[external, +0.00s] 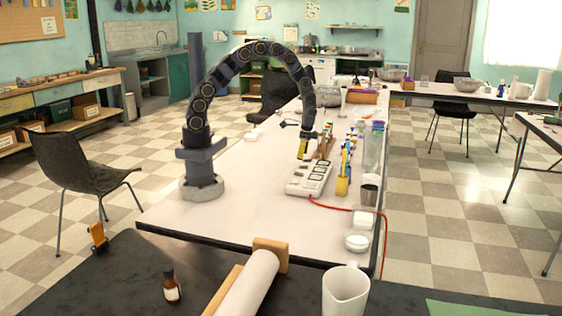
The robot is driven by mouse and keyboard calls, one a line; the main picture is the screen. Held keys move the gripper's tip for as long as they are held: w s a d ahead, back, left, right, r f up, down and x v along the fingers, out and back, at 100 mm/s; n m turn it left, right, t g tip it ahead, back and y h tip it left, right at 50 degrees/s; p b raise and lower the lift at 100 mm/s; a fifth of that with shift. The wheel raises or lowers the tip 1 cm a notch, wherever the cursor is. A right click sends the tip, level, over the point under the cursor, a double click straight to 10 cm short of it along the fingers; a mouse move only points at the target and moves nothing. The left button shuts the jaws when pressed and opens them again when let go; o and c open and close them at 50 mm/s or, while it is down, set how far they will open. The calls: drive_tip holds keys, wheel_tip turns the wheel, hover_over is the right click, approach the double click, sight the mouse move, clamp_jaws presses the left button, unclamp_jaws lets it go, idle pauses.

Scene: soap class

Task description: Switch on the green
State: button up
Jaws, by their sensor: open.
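A white power strip (309,179) lies on the white table, with dark-framed switches or sockets along its top and a red cord leaving its near end. I cannot make out a green switch on it at this size. My gripper (303,156) hangs from the arched arm, pointing down above the far end of the strip. It shows yellow near its tip and looks apart from the strip. Its jaws are open, small and partly dark; nothing is seen held in them.
A yellow cup (342,186) with pens stands right of the strip, beside a grey metal cup (369,195). Wooden racks and several small bottles stand behind. A white round dish (357,243) sits near the front right. The table's left front is clear.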

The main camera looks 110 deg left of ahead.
sight(304, 167)
wheel_tip(304, 167, up, 7)
drive_tip(key=shift+w+r, duration=0.15)
drive_tip(key=shift+w, duration=0.3)
drive_tip(key=s+d+r, duration=0.3)
drive_tip(key=d+r, duration=0.3)
drive_tip(key=d, duration=0.2)
drive_tip(key=s+d+r, duration=0.3)
drive_tip(key=d+r, duration=0.3)
drive_tip(key=d, duration=0.2)
drive_tip(key=s+d+r, duration=0.3)
drive_tip(key=s+d, duration=0.6)
drive_tip(key=s, duration=0.5)
drive_tip(key=shift+s+d+r, duration=0.15)
drive_tip(key=shift+s, duration=0.25)
